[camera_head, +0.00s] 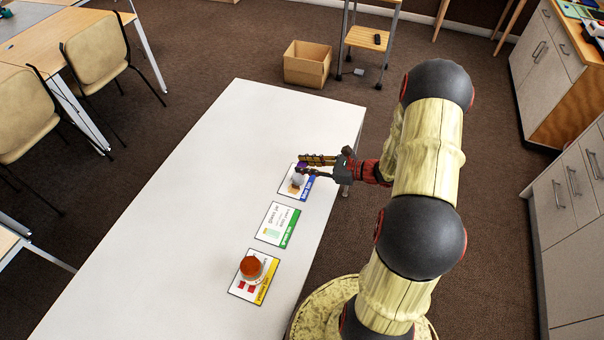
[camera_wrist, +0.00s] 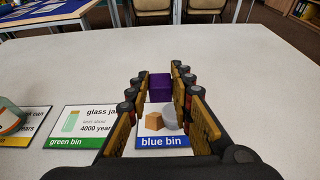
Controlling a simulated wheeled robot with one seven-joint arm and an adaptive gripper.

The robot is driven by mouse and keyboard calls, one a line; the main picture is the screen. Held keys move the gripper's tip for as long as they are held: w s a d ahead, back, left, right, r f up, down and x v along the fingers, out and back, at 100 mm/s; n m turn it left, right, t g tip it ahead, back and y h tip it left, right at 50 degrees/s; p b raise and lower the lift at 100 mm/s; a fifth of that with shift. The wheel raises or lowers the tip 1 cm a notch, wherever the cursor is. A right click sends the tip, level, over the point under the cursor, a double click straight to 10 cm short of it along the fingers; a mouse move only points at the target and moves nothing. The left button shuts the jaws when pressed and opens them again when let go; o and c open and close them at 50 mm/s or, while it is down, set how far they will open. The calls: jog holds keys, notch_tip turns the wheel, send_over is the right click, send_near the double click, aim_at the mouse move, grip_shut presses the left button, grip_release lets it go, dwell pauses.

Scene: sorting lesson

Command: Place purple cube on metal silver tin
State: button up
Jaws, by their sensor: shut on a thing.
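The purple cube (camera_wrist: 159,88) is between the fingertips of my gripper (camera_head: 304,166), which is shut on it. In the head view only a small purple patch of the cube (camera_head: 302,165) shows between the dark and yellow fingers. The metal silver tin (camera_wrist: 168,119) is a grey round thing on the blue bin card, partly hidden by the right finger in the wrist view. In the head view the tin (camera_head: 298,179) shows just below the fingertips. The cube appears close to the tin; I cannot tell whether they touch.
The blue bin card (camera_wrist: 161,142), green bin card (camera_head: 278,224) and yellow bin card (camera_head: 244,291) lie in a row on the white table (camera_head: 190,190). A red-orange round object (camera_head: 251,267) stands on the yellow card. The table's left side is clear. A cardboard box (camera_head: 307,66) stands beyond it.

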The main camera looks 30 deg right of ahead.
aim_at(302, 177)
jog(key=w+f, duration=0.2)
jog(key=f+b, duration=0.1)
jog(key=shift+w+d+f, duration=0.25)
jog(key=shift+w, duration=0.15)
jog(key=shift+w+f+b, duration=0.1)
jog(key=shift+f+b, duration=0.6)
jog(key=shift+f, duration=0.85)
jog(key=shift+f, duration=0.15)
jog(key=o, duration=1)
